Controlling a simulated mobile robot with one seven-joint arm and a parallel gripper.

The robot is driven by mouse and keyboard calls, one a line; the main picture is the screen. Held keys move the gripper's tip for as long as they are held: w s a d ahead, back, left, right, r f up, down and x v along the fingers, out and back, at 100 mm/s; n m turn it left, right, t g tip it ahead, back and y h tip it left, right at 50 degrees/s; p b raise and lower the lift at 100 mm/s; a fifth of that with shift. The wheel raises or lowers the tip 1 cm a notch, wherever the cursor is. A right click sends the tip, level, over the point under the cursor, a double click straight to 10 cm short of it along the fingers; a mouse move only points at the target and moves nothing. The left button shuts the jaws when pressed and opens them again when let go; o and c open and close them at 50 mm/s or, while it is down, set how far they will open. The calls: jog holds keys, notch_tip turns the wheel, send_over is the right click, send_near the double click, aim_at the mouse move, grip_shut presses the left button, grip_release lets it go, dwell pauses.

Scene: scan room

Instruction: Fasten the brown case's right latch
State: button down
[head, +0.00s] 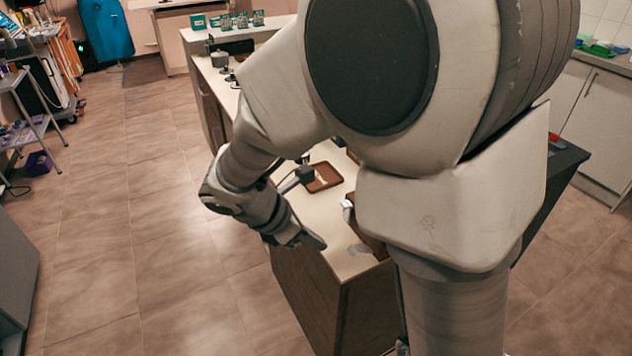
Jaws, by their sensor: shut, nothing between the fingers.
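The brown case (371,238) sits near the close end of the pale counter. Most of it is hidden behind my arm. A small white piece (347,204) and a pale grey piece (359,249) show at its left side; they look like its latches, but I cannot tell whether either is fastened. My gripper (318,242) is at the end of my forearm, over the counter's left edge. It is shut and empty, left of the case and apart from the pale grey piece in the picture. Its fingertips are hard to make out.
The counter (343,263) runs away from me, with a brown tray (325,171) and a dark grey object (304,174) beyond the case. Small boxes (228,22) stand at the far end. The tiled floor to the left is clear up to a metal cart (38,128).

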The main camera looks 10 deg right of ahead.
aim_at(360, 251)
dwell(0.3)
jog(key=b+x, duration=0.2)
jog(key=x, duration=0.8)
jog(key=shift+b, duration=0.4)
jog(key=shift+r+p, duration=0.1)
jog(key=shift+p, duration=0.2)
jog(key=shift+r+p, duration=0.15)
jog(key=shift+p, duration=0.2)
jog(key=shift+y, duration=0.3)
